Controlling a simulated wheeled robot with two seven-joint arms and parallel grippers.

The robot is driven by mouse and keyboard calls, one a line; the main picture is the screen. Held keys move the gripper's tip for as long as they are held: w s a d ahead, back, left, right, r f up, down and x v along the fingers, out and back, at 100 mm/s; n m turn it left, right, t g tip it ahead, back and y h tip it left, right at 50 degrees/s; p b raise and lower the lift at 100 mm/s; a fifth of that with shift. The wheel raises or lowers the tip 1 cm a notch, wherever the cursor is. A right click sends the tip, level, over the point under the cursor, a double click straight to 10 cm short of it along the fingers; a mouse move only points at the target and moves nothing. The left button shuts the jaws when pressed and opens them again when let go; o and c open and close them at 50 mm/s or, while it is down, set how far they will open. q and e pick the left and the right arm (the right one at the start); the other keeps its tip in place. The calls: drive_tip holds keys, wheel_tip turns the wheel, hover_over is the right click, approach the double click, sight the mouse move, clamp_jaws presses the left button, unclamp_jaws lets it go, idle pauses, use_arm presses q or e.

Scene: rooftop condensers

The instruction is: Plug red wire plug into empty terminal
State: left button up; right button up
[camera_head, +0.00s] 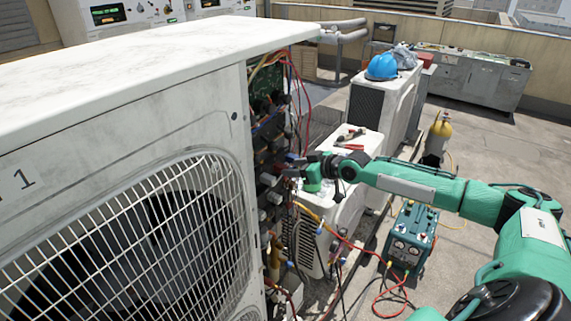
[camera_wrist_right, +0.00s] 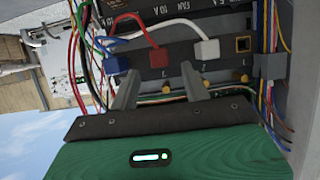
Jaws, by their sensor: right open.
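In the right wrist view a dark terminal block holds a blue plug (camera_wrist_right: 113,65), a red plug (camera_wrist_right: 158,61) on a red wire, and a white plug (camera_wrist_right: 207,50). The red plug appears seated in the block. An empty terminal (camera_wrist_right: 243,44) with a yellowish rim is at the block's right end. My right gripper (camera_wrist_right: 157,80) is open, its fingertips just below and on either side of the red plug; contact is not clear. In the head view the right gripper (camera_head: 292,168) reaches into the condenser's open side. My left gripper is out of view.
The large white condenser (camera_head: 120,100) fills the left of the head view. Loose wires hang along its open side. A smaller unit with tools (camera_head: 345,140), a teal machine (camera_head: 412,237) and a yellow cylinder (camera_head: 439,130) stand to the right.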

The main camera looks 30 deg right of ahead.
sight(286, 167)
drive_tip(key=shift+p+x, duration=0.6)
drive_tip(key=shift+x, duration=1.4)
drive_tip(key=shift+c, duration=0.2)
clamp_jaws()
